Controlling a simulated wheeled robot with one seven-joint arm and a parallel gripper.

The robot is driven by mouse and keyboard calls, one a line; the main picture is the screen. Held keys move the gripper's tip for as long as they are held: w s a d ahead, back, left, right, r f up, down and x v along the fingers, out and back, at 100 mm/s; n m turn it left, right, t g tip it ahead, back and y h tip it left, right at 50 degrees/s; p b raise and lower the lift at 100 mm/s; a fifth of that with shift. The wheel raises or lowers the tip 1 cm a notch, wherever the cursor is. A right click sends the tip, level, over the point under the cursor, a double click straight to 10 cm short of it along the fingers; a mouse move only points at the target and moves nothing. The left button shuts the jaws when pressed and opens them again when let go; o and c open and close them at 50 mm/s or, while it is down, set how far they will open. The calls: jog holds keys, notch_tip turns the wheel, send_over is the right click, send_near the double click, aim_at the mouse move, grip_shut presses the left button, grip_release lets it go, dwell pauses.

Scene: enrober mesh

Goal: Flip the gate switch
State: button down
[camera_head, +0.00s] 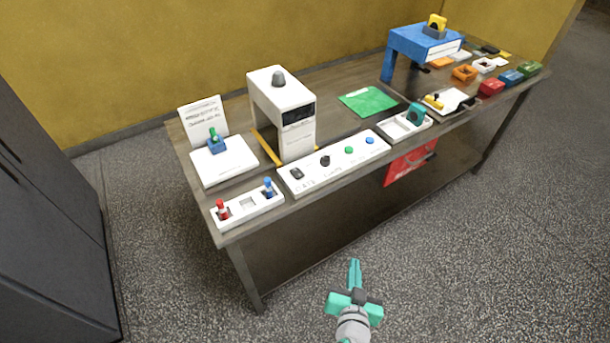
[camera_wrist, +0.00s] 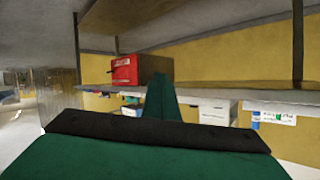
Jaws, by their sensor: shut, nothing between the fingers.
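A white control panel (camera_head: 337,167) lies along the front edge of the table. It carries a dark rocker-like switch (camera_head: 297,173) at its left end, then a black knob (camera_head: 325,160), a green button (camera_head: 349,150) and a blue button (camera_head: 370,140). The lettering below them is too small to read, so I cannot tell for certain which is the gate switch. My gripper (camera_head: 354,263) is shut and empty, in front of the table and well apart from the panel. Its green fingers show in the wrist view (camera_wrist: 162,95).
A white arch-shaped machine (camera_head: 298,141) stands behind the panel. A white tray (camera_head: 247,213) with red and blue pegs lies left, another tray (camera_head: 392,129) right. A red box (camera_head: 410,163) hangs below the table's front edge. The floor before the table is clear.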

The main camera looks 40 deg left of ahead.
jog(key=w+a+r+n+g+y, duration=0.3)
jog(key=a+r+n, duration=0.2)
jog(key=a+r, duration=0.3)
jog(key=w+a+r+n+g+y, duration=0.3)
jog(key=a+r, duration=0.5)
jog(key=r, duration=0.3)
jog(key=w+n+g, duration=0.1)
jog(key=n, duration=0.1)
jog(key=shift+w+r+n+y, duration=0.25)
jog(key=shift+w+n+y, duration=0.05)
jog(key=shift+y, duration=0.1)
jog(key=shift+a, duration=0.1)
send_over(305, 184)
notch_tip(305, 184, down, 3)
jog(key=shift+s+f, duration=0.1)
jog(key=shift+f, duration=0.05)
notch_tip(305, 184, down, 3)
jog(key=shift+a+f, duration=0.1)
jog(key=shift+a, duration=0.05)
jog(key=shift+f, duration=0.55)
